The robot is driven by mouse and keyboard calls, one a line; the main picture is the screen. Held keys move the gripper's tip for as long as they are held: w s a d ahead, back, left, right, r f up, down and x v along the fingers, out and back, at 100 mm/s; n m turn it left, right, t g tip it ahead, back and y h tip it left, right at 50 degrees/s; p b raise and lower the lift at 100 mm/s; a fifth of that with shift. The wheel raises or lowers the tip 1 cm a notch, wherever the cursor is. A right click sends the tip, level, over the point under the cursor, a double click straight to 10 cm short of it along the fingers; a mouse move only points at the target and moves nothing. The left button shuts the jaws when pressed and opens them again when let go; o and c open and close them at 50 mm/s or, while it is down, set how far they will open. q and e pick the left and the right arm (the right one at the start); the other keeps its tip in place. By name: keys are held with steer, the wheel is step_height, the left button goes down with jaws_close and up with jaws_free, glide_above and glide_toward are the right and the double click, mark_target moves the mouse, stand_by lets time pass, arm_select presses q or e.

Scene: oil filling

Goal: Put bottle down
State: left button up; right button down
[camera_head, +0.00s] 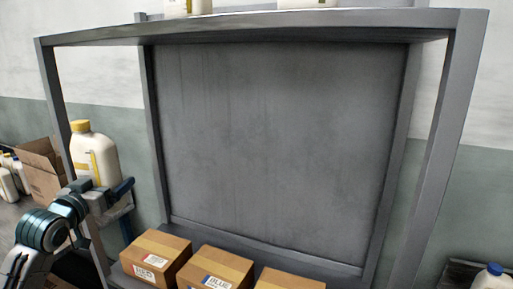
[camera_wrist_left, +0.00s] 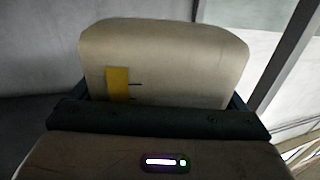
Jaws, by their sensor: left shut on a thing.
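A cream bottle with a yellow cap (camera_head: 94,156) is held upright at the left of the head view, beside the rack's left front post. My left gripper (camera_head: 113,192) is shut on it, with its fingers around the lower part of the bottle. In the left wrist view the bottle (camera_wrist_left: 165,60) fills the space between the fingers, and a yellow label patch shows on its side. The underside of the bottle is hidden, so I cannot tell whether it touches anything. My right gripper is not in view.
A grey metal rack (camera_head: 265,140) fills the middle. Cardboard boxes marked RED (camera_head: 155,260) and BLUE (camera_head: 215,268), and a third box (camera_head: 290,279), sit on its lower shelf. An open carton (camera_head: 42,165) and white bottles (camera_head: 8,180) are at left. A blue-capped bottle (camera_head: 492,277) is at lower right.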

arm_select(q)
steer(key=s+d+f+m+h, duration=0.1)
steer(key=s+d+f, duration=0.1)
steer(key=s+f, duration=0.45)
steer(key=s+d+f+h, duration=0.1)
steer(key=s+d+f, duration=0.15)
steer(key=f, duration=0.75)
steer(key=s+d+f+m+h, duration=0.1)
steer(key=s+d+f, duration=0.1)
steer(key=s+f, duration=0.35)
steer(key=s+d+f+h, duration=0.1)
steer(key=s+d+f, duration=0.15)
steer(key=s, duration=0.55)
steer(key=d+f+n+y+b, duration=0.3)
steer(key=d+f+y+b, duration=0.1)
steer(key=d, duration=0.4)
steer(key=shift+w+f+n+y, duration=0.15)
steer(key=shift+f+n+y, duration=0.3)
steer(key=shift+y, duration=0.65)
steer(key=shift+w+d+m, duration=0.1)
steer(key=shift+d+m, duration=0.05)
steer(key=shift+m, duration=0.1)
